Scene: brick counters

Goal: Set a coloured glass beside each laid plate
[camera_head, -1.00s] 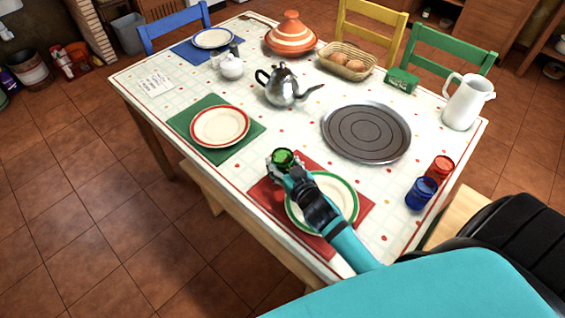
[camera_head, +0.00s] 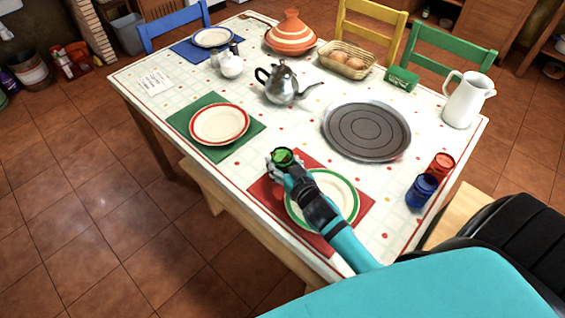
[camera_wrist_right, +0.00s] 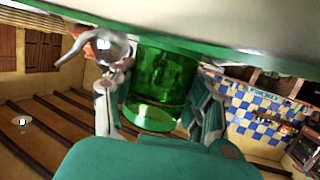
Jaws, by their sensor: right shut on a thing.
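My right gripper (camera_head: 283,165) is shut on a green glass (camera_head: 283,156) at the far left corner of the red mat (camera_head: 268,188). The green glass (camera_wrist_right: 160,85) sits between the fingers in the right wrist view. A green-rimmed plate (camera_head: 345,189) lies on the red mat, partly hidden by my right arm. A red-rimmed plate (camera_head: 219,124) lies on the green mat (camera_head: 190,121). A blue-rimmed plate (camera_head: 212,37) lies on the blue mat (camera_head: 185,49). A red glass (camera_head: 440,165) and a blue glass (camera_head: 421,190) stand together at the right edge. My left gripper is not in view.
A round grey tray (camera_head: 366,131) lies right of centre. A white sugar pot (camera_head: 231,66) stands near the blue mat.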

